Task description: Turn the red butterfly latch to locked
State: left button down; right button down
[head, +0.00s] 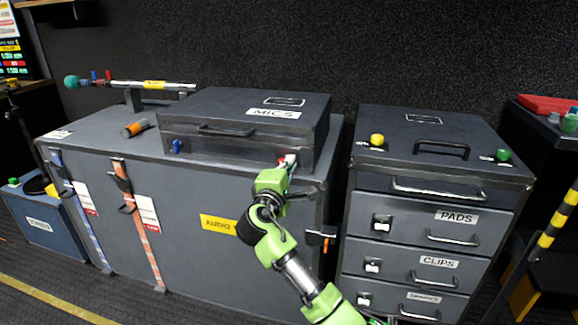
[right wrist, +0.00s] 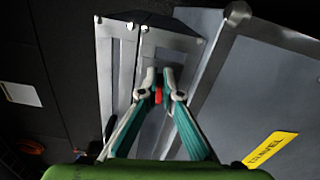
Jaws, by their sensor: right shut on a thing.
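The red butterfly latch (head: 282,161) is on the front face of the dark grey MICS case (head: 225,145), near its right end. My right gripper (head: 290,162) reaches it from the front and covers most of it in the head view. In the right wrist view the two fingertips of my right gripper (right wrist: 160,80) are closed on the red latch (right wrist: 159,96), and only a thin red part shows between them. The latch's angle is mostly hidden. A blue latch (head: 178,146) sits at the left end of the same face. My left gripper is not in view.
An orange-capped cylinder (head: 135,129) and a boom pole (head: 150,85) are to the left. A drawer cabinet (head: 365,190) with yellow and green knobs stands close on the right.

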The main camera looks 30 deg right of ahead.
jog(key=shift+f+m, duration=0.3)
jog(key=shift+m, duration=0.3)
jog(key=c, duration=2.4)
grip_release()
jog(key=shift+o, duration=0.8)
jog(key=shift+r, duration=0.1)
jog(key=v, duration=1.2)
